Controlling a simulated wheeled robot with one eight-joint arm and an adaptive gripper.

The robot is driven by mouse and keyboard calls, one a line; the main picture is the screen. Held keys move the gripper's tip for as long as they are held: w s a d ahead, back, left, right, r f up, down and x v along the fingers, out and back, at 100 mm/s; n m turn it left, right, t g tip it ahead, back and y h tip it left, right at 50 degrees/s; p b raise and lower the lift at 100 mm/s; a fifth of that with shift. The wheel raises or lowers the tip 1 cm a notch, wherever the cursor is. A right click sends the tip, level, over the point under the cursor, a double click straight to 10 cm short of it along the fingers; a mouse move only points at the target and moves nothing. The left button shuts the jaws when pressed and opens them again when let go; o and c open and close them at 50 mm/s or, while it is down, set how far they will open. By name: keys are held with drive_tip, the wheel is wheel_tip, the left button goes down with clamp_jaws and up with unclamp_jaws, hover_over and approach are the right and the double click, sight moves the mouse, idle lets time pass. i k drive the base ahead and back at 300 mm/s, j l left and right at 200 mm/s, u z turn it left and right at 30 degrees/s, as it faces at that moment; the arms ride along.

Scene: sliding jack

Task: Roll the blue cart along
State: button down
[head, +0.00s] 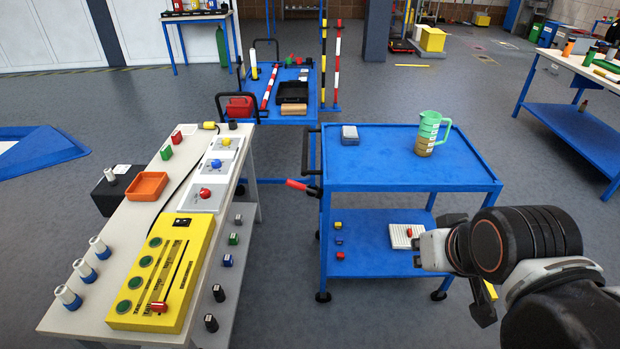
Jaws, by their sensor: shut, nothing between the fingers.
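The nearest blue cart (390,170) stands right of centre, with a flat top, a lower shelf (365,255) and black castors. A black push handle (305,160) is on its left side, and a red-tipped lever (302,187) sticks out left below the top. A green measuring jug (430,133) with brown contents and a small white-topped box (349,132) stand on top. My gripper (482,308) is at the lower right, in front of the cart's right end and shut with nothing held. My arm partly hides it and the cart's near right leg.
A bench with a yellow control panel (170,272) stands left of the cart, with a narrow floor gap between. Another blue cart (285,118) with striped poles is behind. A blue-legged table (580,125) stands at right. Floor between it and the cart is clear.

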sight(385, 160)
drive_tip(key=i+j, duration=0.1)
drive_tip(key=j, duration=0.35)
drive_tip(key=i+j, duration=0.15)
drive_tip(key=j, duration=0.25)
drive_tip(key=i+j+z, duration=0.1)
drive_tip(key=z, duration=0.25)
drive_tip(key=i+j+z, duration=0.2)
drive_tip(key=z, duration=0.15)
drive_tip(key=i+j+z, duration=0.35)
drive_tip(key=k+l+u, duration=0.15)
drive_tip(key=k, duration=0.35)
drive_tip(key=i+j+z, duration=0.2)
drive_tip(key=i, duration=0.25)
drive_tip(key=l, duration=0.05)
